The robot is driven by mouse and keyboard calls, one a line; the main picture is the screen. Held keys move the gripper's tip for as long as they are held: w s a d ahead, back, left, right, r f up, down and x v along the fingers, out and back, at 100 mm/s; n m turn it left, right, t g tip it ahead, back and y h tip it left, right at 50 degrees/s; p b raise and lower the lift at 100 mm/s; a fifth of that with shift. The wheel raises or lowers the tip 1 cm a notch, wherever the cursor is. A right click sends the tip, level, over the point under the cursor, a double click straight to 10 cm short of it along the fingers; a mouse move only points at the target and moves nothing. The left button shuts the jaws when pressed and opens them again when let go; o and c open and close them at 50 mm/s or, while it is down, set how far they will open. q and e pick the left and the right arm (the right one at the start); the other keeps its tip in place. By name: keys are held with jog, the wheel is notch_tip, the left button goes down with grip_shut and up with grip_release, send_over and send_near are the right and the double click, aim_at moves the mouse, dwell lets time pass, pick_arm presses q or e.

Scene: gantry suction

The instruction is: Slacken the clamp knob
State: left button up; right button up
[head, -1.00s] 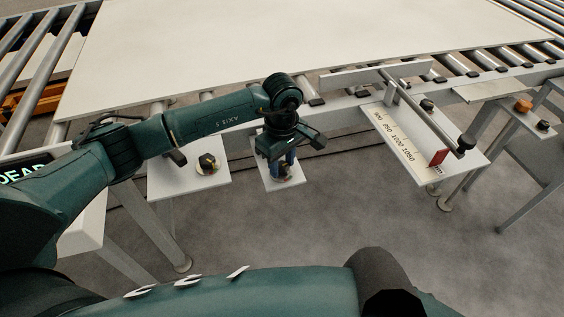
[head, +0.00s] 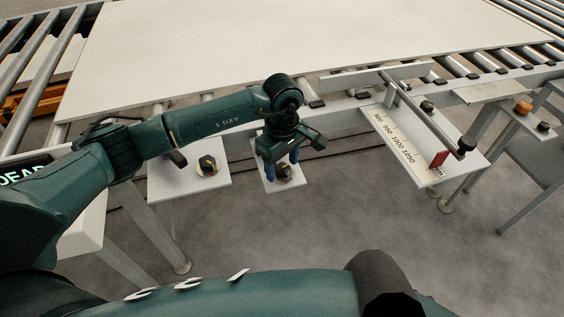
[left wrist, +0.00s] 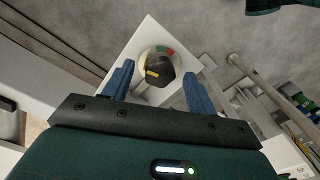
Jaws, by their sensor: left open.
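My left gripper (head: 282,168) is open, pointing down over a small white plate. Between its blue fingers is a black knob (head: 284,174) with a yellow pointer. In the left wrist view the knob (left wrist: 158,70) sits on a round base with green and red marks, and the open fingers (left wrist: 157,76) stand apart on either side of it, with gaps. A similar black knob (head: 208,164) is on the plate to the left. Another black knob (head: 427,105) is beside the scale plate's rod. No readable label shows which one is the clamp knob. My right gripper is not in view.
A large white board (head: 290,50) lies on the roller conveyor behind. The scale plate (head: 408,150) carries a metal rod and a red piece (head: 438,159) at the right. Orange (head: 522,107) and black (head: 543,126) buttons are farther right. Grey floor is clear in front.

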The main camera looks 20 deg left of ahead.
aim_at(282, 168)
pick_arm(q)
notch_tip(282, 168, up, 13)
jog(key=shift+b, duration=0.35)
dwell(0.4)
